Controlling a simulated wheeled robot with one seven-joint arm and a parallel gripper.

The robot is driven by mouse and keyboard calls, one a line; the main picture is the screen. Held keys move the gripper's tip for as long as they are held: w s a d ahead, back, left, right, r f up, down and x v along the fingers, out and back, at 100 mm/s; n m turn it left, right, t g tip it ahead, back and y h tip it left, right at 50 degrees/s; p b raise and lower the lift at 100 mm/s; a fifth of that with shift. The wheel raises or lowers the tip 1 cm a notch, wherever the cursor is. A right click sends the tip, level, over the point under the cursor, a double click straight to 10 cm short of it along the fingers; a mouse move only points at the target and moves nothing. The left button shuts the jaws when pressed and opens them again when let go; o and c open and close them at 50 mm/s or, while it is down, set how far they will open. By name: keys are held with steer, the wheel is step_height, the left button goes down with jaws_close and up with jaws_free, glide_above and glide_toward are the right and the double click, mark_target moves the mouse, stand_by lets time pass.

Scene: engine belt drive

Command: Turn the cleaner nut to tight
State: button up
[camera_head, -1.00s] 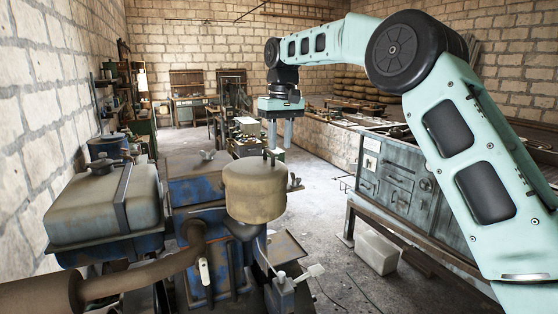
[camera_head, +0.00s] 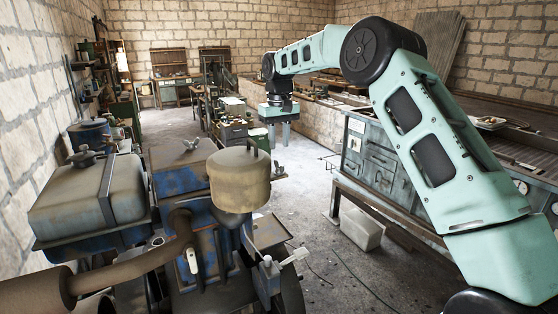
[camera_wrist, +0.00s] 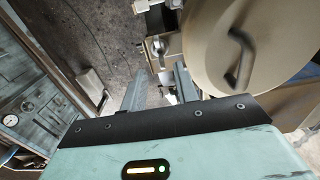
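The cleaner is a tan round canister (camera_head: 238,183) on the blue engine; it also fills the upper right of the wrist view (camera_wrist: 215,30). A bent metal handle (camera_head: 252,147) stands on its lid and shows in the wrist view (camera_wrist: 238,62). I cannot tell whether this is the cleaner nut. A wing-shaped piece (camera_head: 278,168) shows just right of the canister. My gripper (camera_head: 279,133) appears right of the lid, pointing down. In the wrist view its two fingers (camera_wrist: 160,88) are apart with nothing held, left of the handle.
Another wing nut (camera_head: 190,145) sits on the blue box left of the cleaner. A tan tank (camera_head: 90,195) stands further left. A grey cabinet bench (camera_head: 375,165) is at right, with a pale bin (camera_head: 361,229) on the floor.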

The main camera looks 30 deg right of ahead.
mark_target(279, 167)
step_height(279, 167, down, 8)
steer(key=p, duration=0.2)
steer(key=shift+p, duration=0.4)
jaws_close()
